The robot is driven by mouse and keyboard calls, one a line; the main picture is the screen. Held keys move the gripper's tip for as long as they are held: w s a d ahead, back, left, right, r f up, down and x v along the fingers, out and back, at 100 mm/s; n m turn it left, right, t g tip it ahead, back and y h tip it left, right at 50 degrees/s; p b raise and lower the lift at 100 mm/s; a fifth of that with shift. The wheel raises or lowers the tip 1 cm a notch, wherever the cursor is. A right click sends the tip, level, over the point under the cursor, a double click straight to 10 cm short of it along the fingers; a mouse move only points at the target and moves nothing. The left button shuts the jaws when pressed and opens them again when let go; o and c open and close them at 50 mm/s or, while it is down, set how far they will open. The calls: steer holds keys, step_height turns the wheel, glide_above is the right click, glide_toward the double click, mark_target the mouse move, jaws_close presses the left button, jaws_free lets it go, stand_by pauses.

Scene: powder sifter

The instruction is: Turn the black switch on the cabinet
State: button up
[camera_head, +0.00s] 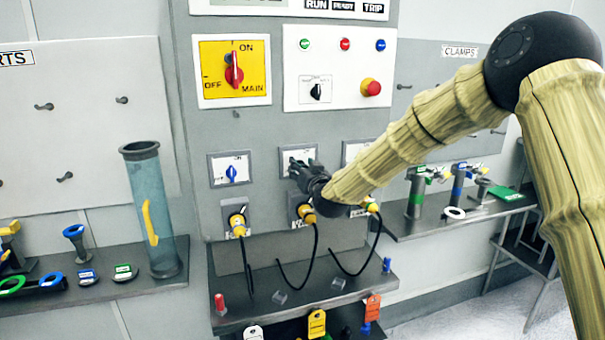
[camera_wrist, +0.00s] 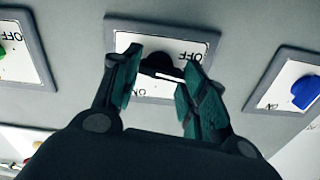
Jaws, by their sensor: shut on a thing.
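The black switch (camera_wrist: 158,62) sits on the middle small plate (camera_wrist: 150,27), which has ON and OFF lettering. My gripper (camera_wrist: 163,70) has its two fingers on either side of the black switch and is shut on it. A white mark shows on the switch between the fingers. In the head view my gripper (camera_head: 303,172) is at the middle plate (camera_head: 284,156) on the grey cabinet (camera_head: 265,128) and hides the black switch there. The fingers partly cover the lettering in the wrist view.
A blue switch (camera_head: 231,173) is on the plate to the left; it also shows in the wrist view (camera_wrist: 306,91). Below the plates are yellow connectors (camera_head: 237,222) with black cables. Above are a red main switch (camera_head: 234,71) and a panel with a red button (camera_head: 371,87).

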steer(key=shift+w+d+f+m+b, duration=0.1)
steer(key=shift+d+m+b, duration=0.05)
steer(key=shift+m+b, duration=2.4)
steer(key=shift+s+d+f+m+b, duration=0.1)
steer(key=shift+m+b, duration=2.25)
steer(key=shift+m, duration=0.45)
steer(key=shift+w+d+f+m+b, duration=0.1)
steer(key=shift+d+m+b, duration=0.05)
steer(key=shift+m+b, duration=2.4)
steer(key=shift+r+m, duration=0.1)
steer(key=shift+m, duration=0.2)
steer(key=o, duration=1)
steer(key=shift+o, duration=0.2)
steer(key=v, duration=1.2)
steer(key=shift+r, duration=0.1)
